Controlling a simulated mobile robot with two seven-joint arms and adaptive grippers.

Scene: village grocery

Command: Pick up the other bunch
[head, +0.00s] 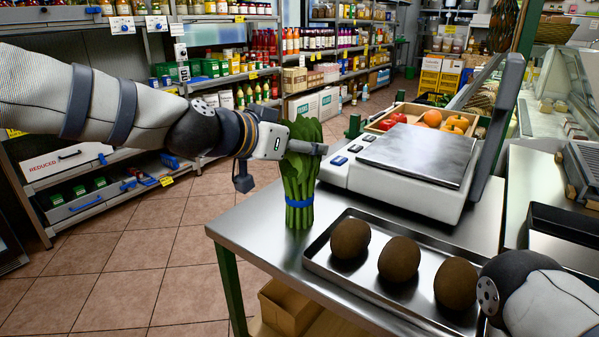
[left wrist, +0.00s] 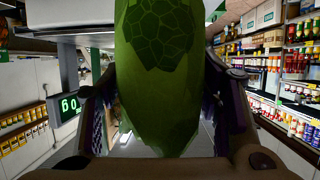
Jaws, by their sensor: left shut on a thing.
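A bunch of green leafy stems (head: 299,185) with a blue band stands upright at the left edge of the steel counter (head: 245,215). My left gripper (head: 312,149) is shut around its leafy upper part from the left. In the left wrist view the green bunch (left wrist: 160,80) fills the space between the two fingers (left wrist: 160,105). I cannot tell whether the stem ends touch the counter or hang just above it. No second bunch is clear in these views. Part of my right arm shows at the bottom right of the head view; its gripper is not clearly seen.
A scale (head: 418,155) stands just right of the bunch. A dark metal tray (head: 325,262) with three brown round items (head: 398,259) lies in front of it. A crate (head: 379,127) of red and orange produce is behind. Open tiled floor (head: 150,260) lies to the left.

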